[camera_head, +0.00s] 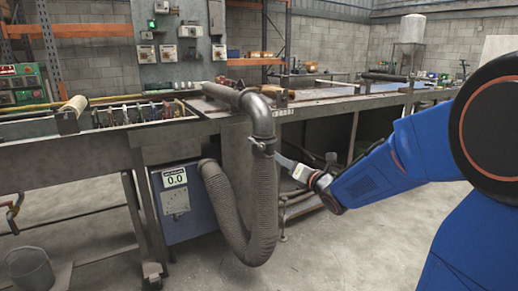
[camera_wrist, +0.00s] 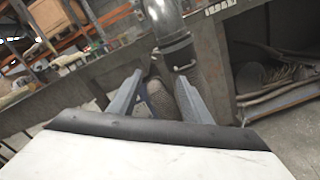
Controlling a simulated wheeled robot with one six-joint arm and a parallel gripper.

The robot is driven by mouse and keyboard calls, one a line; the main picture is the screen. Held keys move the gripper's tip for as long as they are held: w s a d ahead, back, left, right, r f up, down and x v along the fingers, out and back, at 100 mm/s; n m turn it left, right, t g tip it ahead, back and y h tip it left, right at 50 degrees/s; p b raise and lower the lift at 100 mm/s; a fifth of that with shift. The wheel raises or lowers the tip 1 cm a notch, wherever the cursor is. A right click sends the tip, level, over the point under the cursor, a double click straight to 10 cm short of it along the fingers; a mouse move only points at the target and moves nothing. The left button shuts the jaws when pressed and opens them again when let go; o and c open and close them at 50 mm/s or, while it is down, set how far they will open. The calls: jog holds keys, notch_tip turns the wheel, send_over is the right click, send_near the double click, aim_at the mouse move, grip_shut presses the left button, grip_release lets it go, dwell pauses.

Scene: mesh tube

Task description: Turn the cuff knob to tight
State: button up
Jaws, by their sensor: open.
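A grey metal elbow pipe (camera_head: 262,112) bends down from the bench and meets a mesh hose (camera_head: 264,195). A dark cuff (camera_head: 262,145) clamps the joint; in the wrist view it is a dark band (camera_wrist: 177,44) under the elbow. The knob is too small to make out clearly, and its setting cannot be read. My gripper (camera_head: 277,156) is just right of the cuff in the head view. In the wrist view its two fingers (camera_wrist: 158,88) are apart, with part of the hose (camera_wrist: 187,95) showing between them, below the cuff. Nothing is held.
A blue box (camera_head: 177,203) with a display reading 0.0 stands left of the hose, under the long metal bench (camera_head: 330,101). The hose loops low and rises to the box's side. A bucket (camera_head: 32,270) is at lower left. The floor in front is mostly clear.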

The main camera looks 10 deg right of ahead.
aim_at(263, 148)
jog(key=shift+n, duration=0.4)
jog(key=x, duration=1.7)
jog(key=shift+w+a+r, duration=0.2)
jog(key=shift+w+a, duration=0.05)
jog(key=shift+a, duration=0.1)
jog(key=c, duration=1)
